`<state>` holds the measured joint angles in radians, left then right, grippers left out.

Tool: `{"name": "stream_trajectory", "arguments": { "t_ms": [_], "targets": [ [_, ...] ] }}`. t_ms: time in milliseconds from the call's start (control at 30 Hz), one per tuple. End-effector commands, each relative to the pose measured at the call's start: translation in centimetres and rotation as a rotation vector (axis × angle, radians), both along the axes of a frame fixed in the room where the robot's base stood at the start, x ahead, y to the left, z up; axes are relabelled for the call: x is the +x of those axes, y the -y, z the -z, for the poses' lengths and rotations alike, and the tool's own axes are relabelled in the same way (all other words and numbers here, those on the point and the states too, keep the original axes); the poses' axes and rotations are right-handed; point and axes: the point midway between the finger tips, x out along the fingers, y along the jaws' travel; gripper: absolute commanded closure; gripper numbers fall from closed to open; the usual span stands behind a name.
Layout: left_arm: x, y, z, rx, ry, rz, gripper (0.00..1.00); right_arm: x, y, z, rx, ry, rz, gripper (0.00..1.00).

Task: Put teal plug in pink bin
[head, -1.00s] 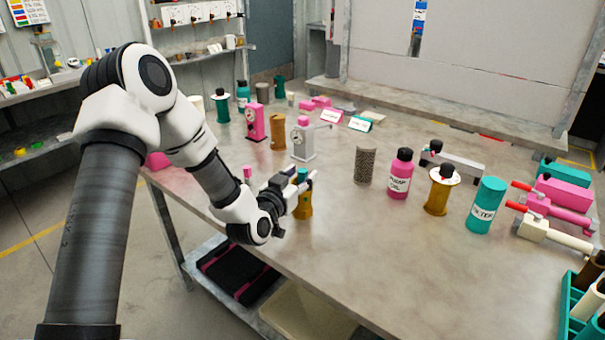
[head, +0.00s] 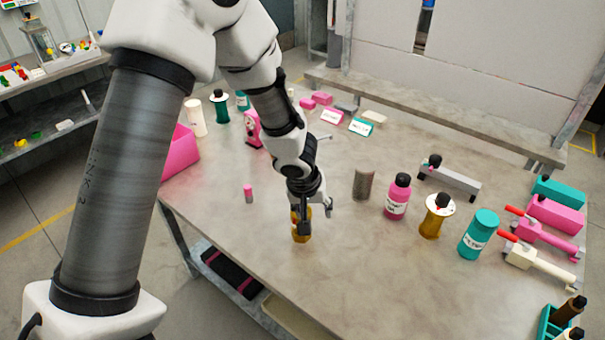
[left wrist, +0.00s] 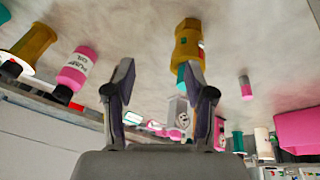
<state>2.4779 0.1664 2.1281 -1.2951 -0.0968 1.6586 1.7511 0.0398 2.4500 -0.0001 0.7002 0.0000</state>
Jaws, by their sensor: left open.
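The teal plug (left wrist: 181,74) shows as a small teal patch at the end of the amber holder (left wrist: 187,42) in the left wrist view, close beside one fingertip and partly hidden by it. In the head view the amber holder (head: 301,230) stands near the table's front edge, and my gripper hides the plug. My left gripper (head: 316,213) is open over the holder; its spread fingers also show in the left wrist view (left wrist: 159,78). The pink bin (head: 181,155) sits at the table's left edge, also in the left wrist view (left wrist: 298,130). My right gripper is not in view.
A small pink-and-grey plug (head: 249,194) stands between bin and holder. A grey cylinder (head: 364,185), a pink bottle (head: 397,197), an amber spool (head: 436,215) and a teal canister (head: 478,236) stand to the right. The front middle of the table is clear.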

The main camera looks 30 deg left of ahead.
Motion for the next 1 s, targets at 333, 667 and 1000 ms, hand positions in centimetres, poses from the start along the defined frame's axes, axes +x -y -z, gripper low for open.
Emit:
{"name": "stream_trajectory", "arguments": {
  "t_ms": [333, 667, 1000],
  "targets": [
    [1.5, -3.8, -0.8, 0.191, 0.013, -0.185, 0.46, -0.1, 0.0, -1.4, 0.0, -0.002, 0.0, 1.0],
    [2.6, -4.9, 3.6, 0.189, 0.011, -0.185, 0.46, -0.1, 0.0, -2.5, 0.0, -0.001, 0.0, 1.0],
    [2.8, -5.1, 4.2, 0.188, 0.014, -0.185, 0.7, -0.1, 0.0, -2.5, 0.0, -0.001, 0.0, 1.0]
  ]
}}
